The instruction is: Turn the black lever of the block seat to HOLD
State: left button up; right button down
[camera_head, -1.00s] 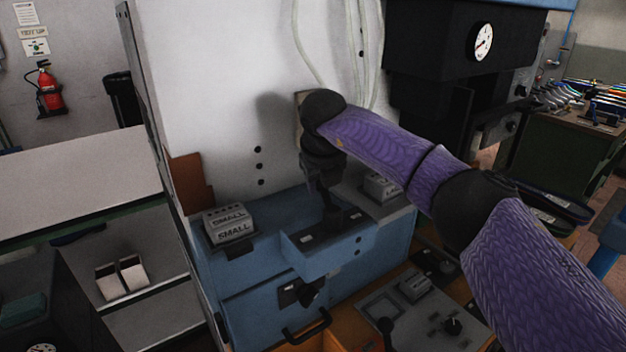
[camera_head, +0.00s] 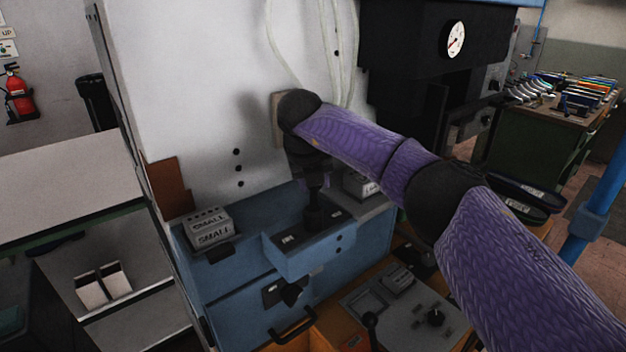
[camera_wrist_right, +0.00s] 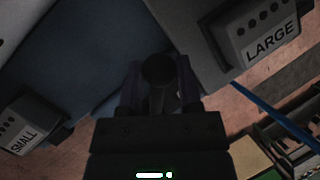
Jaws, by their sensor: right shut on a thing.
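The block seat (camera_head: 300,262) is a blue box on the front of the white machine, with small white labels on its dark top. Its black lever (camera_head: 314,217) stands up from that top, roughly upright. My right gripper (camera_head: 315,190) reaches down over it from above and is shut on it. In the right wrist view the lever's round black end (camera_wrist_right: 158,69) sits between the two fingers of the right gripper (camera_wrist_right: 158,92). The label lettering is too small to read, and my wrist hides part of the lever. My left gripper is out of view.
A grey block marked SMALL (camera_head: 209,228) stands left of the seat. A block marked LARGE (camera_wrist_right: 262,38) shows in the right wrist view. Below are a black knob (camera_head: 292,291), a drawer handle (camera_head: 293,328) and a grey control panel (camera_head: 405,310). The white machine wall (camera_head: 200,90) is close behind.

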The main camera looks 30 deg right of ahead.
jog(key=shift+c, duration=1.4)
grip_release()
jog(key=v, duration=1)
jog(key=shift+b, duration=0.4)
jog(key=shift+d, duration=0.1)
